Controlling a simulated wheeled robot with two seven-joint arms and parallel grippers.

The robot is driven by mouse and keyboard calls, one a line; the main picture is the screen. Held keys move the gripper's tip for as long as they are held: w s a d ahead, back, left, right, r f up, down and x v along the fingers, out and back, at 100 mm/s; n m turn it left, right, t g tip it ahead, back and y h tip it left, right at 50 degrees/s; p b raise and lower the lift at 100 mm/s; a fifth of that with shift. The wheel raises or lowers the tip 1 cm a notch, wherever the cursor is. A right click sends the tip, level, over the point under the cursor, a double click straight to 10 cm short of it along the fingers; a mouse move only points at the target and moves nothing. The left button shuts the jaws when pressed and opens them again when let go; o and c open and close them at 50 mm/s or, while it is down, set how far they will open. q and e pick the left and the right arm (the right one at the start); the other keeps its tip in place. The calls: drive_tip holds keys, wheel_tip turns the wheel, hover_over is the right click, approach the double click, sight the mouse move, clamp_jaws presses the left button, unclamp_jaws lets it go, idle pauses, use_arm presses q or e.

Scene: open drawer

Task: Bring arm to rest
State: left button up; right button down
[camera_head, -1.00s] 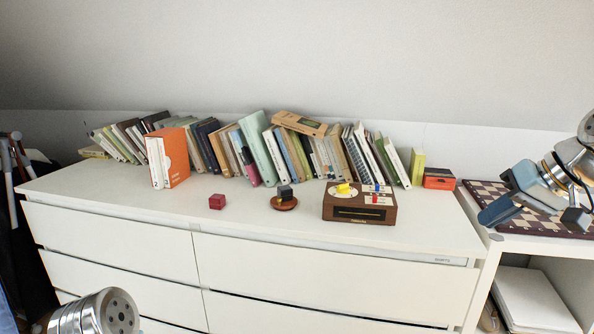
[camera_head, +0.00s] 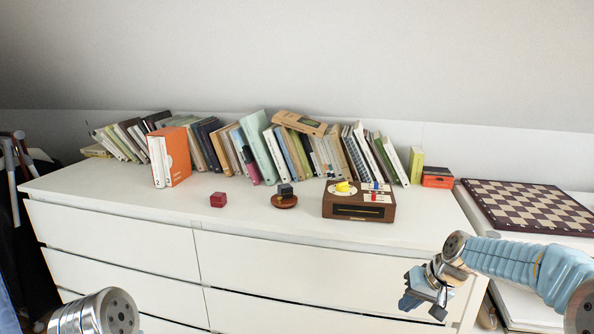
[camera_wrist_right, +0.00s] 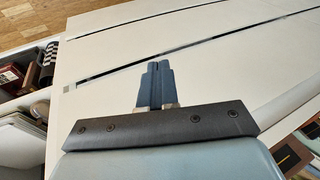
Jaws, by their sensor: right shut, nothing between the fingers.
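My right arm reaches in from the lower right in the head view. Its gripper (camera_head: 424,301) hangs in front of the white dresser's right end, below the top's edge. In the right wrist view its two fingers (camera_wrist_right: 156,84) are together with nothing between them, and pale dresser panels lie beyond them. Of my left arm only a metal link shows at the lower left of the head view; its gripper is out of sight. The white dresser (camera_head: 290,262) has several drawer fronts, which look closed, with dark gaps between them.
A chessboard (camera_head: 528,206) lies on the right-hand unit.

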drive_tip(key=s+a+f+g, duration=0.1)
drive_tip(key=s+a+f, duration=0.15)
drive_tip(key=f, duration=0.55)
drive_tip(key=s+a+f, duration=0.2)
drive_tip(key=a+f, duration=0.1)
drive_tip(key=f, duration=0.4)
drive_tip(key=s+a+f+g, duration=0.1)
drive_tip(key=s+a+f, duration=0.4)
drive_tip(key=s+f, duration=0.3)
drive_tip(key=s+a+f+g, duration=0.1)
drive_tip(key=s+a+f, duration=0.4)
drive_tip(key=s, duration=0.9)
wheel_tip(320, 180, down, 4)
drive_tip(key=shift+r, duration=0.1)
